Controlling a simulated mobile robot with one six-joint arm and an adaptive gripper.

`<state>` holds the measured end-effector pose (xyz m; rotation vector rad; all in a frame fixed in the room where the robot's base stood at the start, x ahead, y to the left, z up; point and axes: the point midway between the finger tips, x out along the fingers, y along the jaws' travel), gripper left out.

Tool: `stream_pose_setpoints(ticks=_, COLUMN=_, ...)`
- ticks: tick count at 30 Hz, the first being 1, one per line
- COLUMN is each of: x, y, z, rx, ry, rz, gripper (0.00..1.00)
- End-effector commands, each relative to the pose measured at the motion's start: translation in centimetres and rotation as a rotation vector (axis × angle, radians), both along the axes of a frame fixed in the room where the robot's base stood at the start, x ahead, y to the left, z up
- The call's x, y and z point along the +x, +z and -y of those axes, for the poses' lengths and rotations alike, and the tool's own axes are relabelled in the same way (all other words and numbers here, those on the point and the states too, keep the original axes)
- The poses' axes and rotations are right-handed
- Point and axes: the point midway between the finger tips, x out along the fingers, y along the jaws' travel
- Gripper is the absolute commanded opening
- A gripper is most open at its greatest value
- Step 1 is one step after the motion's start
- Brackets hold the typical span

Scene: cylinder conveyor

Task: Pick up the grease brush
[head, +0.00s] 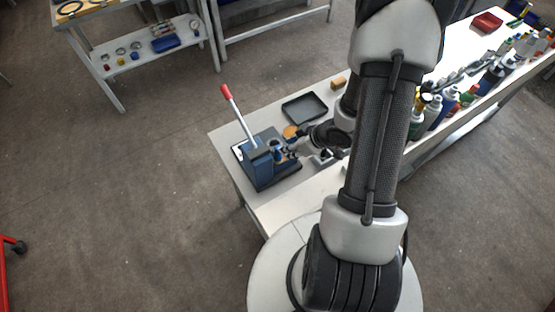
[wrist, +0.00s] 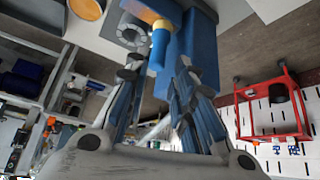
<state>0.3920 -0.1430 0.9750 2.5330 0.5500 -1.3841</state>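My gripper (head: 290,150) reaches over the near end of the white bench, close beside a blue press with a red-tipped lever (head: 258,163). In the wrist view my gripper (wrist: 158,70) has its two fingers apart, with a clear gap between them. A short blue cylinder with a yellow-orange top (wrist: 159,47) shows beyond and between the fingertips, in front of the blue press body (wrist: 195,45). Contact with the fingers is not visible. I cannot tell whether this cylinder belongs to the grease brush, and no bristles are clearly seen. My arm hides part of the bench.
A black tray (head: 305,108), an orange round item (head: 291,132) and a small tan block (head: 338,83) lie near the press. Several bottles (head: 450,100) line the bench to the right. A shelf table (head: 150,45) stands at the back left. The left floor is mostly clear.

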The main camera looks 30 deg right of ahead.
Motion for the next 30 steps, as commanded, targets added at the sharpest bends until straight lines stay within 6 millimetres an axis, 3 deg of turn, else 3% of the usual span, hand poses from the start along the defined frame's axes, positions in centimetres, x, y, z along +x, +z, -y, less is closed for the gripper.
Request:
stream_pose_setpoints(ticks=3, x=1.0, y=-1.9, z=-0.5, rx=0.0, ry=0.001, rz=-0.001, gripper=0.23)
stream_pose_setpoints(ticks=11, x=1.8, y=-3.0, z=-0.8, rx=-0.001, ry=0.0, rz=0.001, gripper=0.23)
stream_pose_setpoints(ticks=21, x=3.9, y=-7.0, z=-1.6, rx=0.0, ry=0.001, rz=-0.001, gripper=0.23)
stream_pose_setpoints(ticks=30, x=4.1, y=-7.0, z=-1.6, rx=-0.001, ry=-0.001, rz=0.0, gripper=0.2)
